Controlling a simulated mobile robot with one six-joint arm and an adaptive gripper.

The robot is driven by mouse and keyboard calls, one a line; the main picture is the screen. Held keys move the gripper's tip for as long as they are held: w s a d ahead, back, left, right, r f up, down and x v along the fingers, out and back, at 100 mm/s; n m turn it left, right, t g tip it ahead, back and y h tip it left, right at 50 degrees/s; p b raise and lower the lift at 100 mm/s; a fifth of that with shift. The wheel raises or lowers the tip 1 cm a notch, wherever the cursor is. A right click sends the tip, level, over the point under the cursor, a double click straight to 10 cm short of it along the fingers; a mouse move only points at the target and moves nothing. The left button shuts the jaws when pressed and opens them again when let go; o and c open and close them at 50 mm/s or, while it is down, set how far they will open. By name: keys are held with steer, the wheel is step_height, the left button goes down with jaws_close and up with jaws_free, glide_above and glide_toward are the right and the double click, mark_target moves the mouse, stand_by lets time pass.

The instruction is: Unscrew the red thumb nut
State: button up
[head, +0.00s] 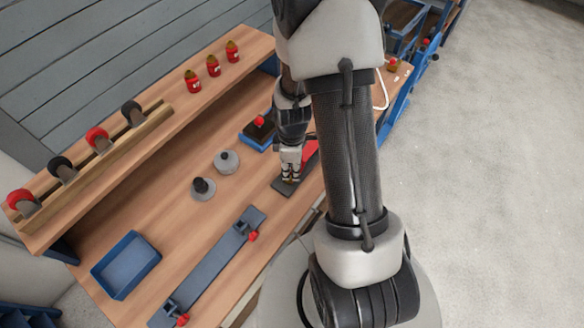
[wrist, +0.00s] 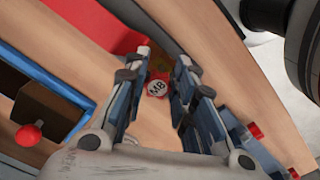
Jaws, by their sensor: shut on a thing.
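My gripper (head: 290,179) reaches down to a dark plate (head: 281,187) near the front edge of the bench in the head view. In the wrist view my gripper (wrist: 164,60) has its two fingers on either side of a small red part, which looks like the red thumb nut (wrist: 164,63). The fingers are shut on it.
A red surface (head: 310,150) lies beside the gripper. A blue tray with a dark block and red knob (head: 260,121) stands behind it. Two grey round pieces (head: 227,161) (head: 203,188) stand to the left. A long blue-grey fixture (head: 212,263) has red knobs. Bare wood lies between.

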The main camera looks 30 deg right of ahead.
steer(key=shift+s+r+p, duration=0.15)
steer(key=shift+r+p, duration=1)
steer(key=shift+r, duration=0.45)
steer(key=shift+r, duration=0.1)
